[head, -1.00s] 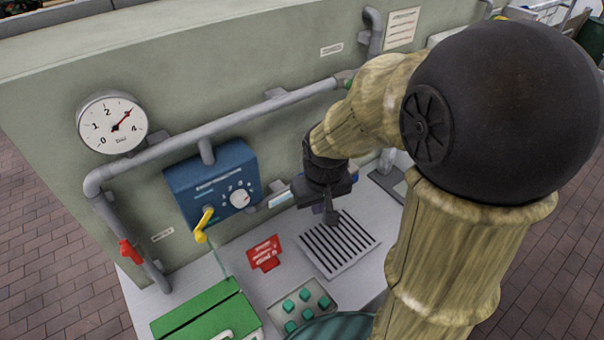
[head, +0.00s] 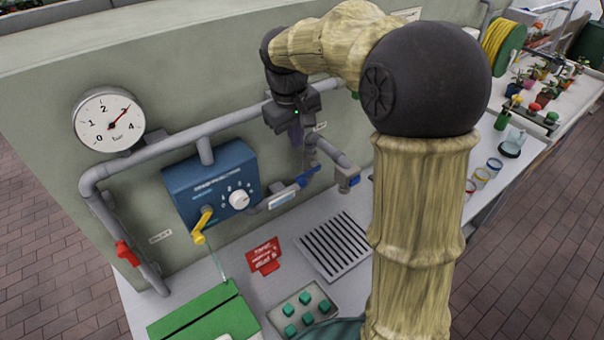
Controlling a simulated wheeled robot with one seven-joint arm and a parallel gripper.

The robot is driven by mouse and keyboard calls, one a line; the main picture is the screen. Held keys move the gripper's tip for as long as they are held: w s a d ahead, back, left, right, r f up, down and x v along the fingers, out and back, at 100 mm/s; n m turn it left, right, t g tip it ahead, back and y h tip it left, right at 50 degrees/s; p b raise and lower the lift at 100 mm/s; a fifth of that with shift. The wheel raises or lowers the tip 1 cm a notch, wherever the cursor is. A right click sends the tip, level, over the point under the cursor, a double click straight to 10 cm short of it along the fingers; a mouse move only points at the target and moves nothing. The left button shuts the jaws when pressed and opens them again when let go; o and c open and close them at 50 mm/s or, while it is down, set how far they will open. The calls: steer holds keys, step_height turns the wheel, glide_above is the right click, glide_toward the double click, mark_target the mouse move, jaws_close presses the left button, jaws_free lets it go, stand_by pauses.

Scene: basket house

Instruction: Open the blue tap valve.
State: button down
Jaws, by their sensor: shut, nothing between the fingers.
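The tap's blue lever (head: 308,177) sits on the grey pipework low on the wall, right of the blue control box. It lies slanted along the pipe. My gripper (head: 297,139) is above the blue lever, in front of the wall pipe, pointing down. Its fingers look shut and empty, and apart from the lever. The fingertips are dark and small, partly blending with the pipes behind.
A blue control box (head: 211,182) with a yellow lever (head: 199,228) hangs left of the tap. A red valve handle (head: 127,253) is farther left, below a gauge (head: 109,119). A drain grate (head: 335,246), red card (head: 264,256) and green box (head: 205,315) occupy the counter.

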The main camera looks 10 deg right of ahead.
mark_target(303, 181)
steer(key=f+p, duration=0.1)
steer(key=f, duration=0.3)
steer(key=w+d+f+p, duration=0.1)
steer(key=f, duration=0.4)
steer(key=f+p, duration=0.1)
steer(key=f, duration=0.3)
steer(key=shift+w+d+f, duration=0.3)
steer(key=shift+d+f, duration=0.05)
steer(key=shift+w, duration=0.1)
